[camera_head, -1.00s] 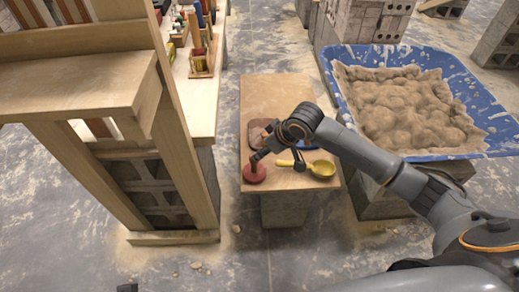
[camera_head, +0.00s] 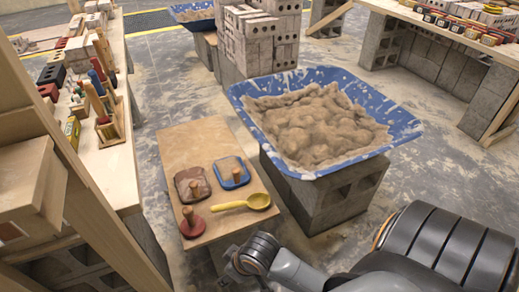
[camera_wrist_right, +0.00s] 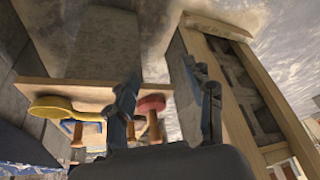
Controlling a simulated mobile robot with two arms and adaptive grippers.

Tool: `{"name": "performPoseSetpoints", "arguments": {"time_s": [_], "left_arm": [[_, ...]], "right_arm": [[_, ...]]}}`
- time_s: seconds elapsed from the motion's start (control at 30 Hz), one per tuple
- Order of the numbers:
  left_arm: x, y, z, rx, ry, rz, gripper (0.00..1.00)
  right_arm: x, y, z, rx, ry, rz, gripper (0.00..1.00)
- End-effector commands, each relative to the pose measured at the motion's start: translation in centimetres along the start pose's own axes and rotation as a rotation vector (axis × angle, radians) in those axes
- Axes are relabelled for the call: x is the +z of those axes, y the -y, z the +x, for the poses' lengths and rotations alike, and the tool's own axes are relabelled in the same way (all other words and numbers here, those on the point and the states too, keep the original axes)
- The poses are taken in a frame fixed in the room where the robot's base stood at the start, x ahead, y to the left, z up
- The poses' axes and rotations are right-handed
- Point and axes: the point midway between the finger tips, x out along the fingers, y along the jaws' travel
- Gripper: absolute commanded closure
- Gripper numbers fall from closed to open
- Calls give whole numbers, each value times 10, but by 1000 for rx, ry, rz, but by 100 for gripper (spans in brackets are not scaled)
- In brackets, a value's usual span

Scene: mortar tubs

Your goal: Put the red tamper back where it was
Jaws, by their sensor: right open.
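The red tamper (camera_head: 192,227), a round red disc with an upright wooden handle, stands at the near left corner of a small wooden table (camera_head: 195,136). In the right wrist view the red tamper (camera_wrist_right: 151,103) appears between the fingers, with the wooden handle pointing down in the picture. My right gripper (camera_wrist_right: 168,88) is open and empty, apart from the tamper as far as I can tell. In the head view only my right arm shows at the bottom; its fingers are out of sight. My left gripper is not in view.
A yellow scoop (camera_head: 240,204), a brown square-based tool (camera_head: 184,178) and a blue-edged one (camera_head: 228,168) share the table. A blue tub (camera_head: 408,124) of mortar stands to the right. A shelf bench with a tool rack (camera_head: 108,131) is on the left.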

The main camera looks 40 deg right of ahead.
Motion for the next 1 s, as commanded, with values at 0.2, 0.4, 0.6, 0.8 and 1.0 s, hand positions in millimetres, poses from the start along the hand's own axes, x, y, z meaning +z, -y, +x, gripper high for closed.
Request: {"name": "performPoseSetpoints", "arguments": {"time_s": [0.2, 0.4, 0.6, 0.8, 1.0], "left_arm": [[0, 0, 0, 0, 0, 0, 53], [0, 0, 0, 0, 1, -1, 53], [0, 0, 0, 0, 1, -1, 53], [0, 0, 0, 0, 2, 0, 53], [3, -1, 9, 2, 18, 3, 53]], "right_arm": [[77, -7, -11, 88, 113, 100, 47], [89, -10, -14, 109, 135, 112, 47], [89, -10, -13, 107, 134, 111, 47], [88, -10, -13, 107, 134, 110, 47], [92, -9, -4, 103, 149, 109, 47]]}}
